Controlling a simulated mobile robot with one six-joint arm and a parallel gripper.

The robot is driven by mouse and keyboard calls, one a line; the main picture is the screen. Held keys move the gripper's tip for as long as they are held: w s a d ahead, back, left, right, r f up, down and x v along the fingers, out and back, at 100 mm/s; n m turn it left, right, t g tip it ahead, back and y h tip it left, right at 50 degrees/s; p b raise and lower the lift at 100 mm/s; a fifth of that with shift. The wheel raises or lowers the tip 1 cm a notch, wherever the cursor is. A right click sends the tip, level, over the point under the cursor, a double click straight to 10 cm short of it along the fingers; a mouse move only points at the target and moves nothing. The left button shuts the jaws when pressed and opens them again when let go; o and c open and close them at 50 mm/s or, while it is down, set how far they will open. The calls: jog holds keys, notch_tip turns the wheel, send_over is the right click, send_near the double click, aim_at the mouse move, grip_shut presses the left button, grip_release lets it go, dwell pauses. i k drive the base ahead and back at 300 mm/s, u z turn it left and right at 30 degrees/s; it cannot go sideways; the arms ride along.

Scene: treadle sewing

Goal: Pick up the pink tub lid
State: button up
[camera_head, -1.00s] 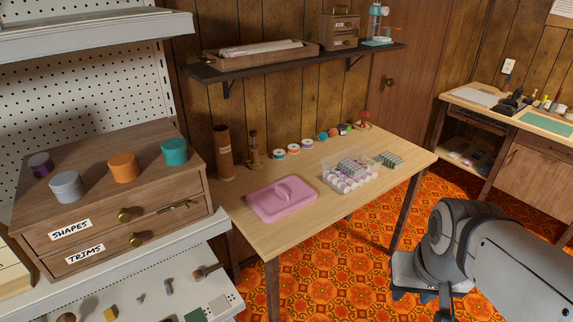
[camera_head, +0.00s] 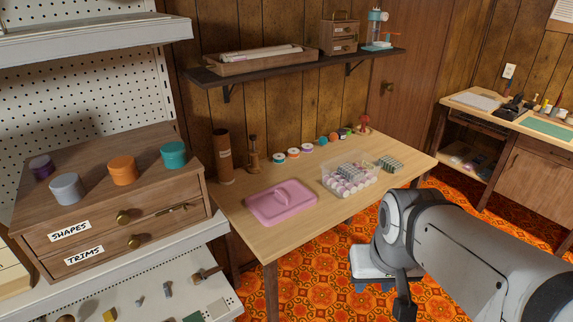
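The pink tub lid (camera_head: 282,203) lies flat on the light wooden table (camera_head: 262,238), near its left front edge, with its raised handle on top. Nothing covers it. A clear tub (camera_head: 348,182) of white and pink spools stands behind it to the right, apart from it. My gripper (camera_head: 374,284) seems to be the pale and dark-blue part below my arm's bend, right of the table's front edge and well away from the lid. My arm partly hides it, and its opening does not show.
Thread spools (camera_head: 307,149) line the table's back, with a brown tube (camera_head: 223,157) at the left. A wooden drawer unit (camera_head: 110,205) with several round pots stands left of the table. A shelf (camera_head: 285,65) hangs above. The patterned floor in front is clear.

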aim_at(273, 205)
jog(key=i, duration=0.9)
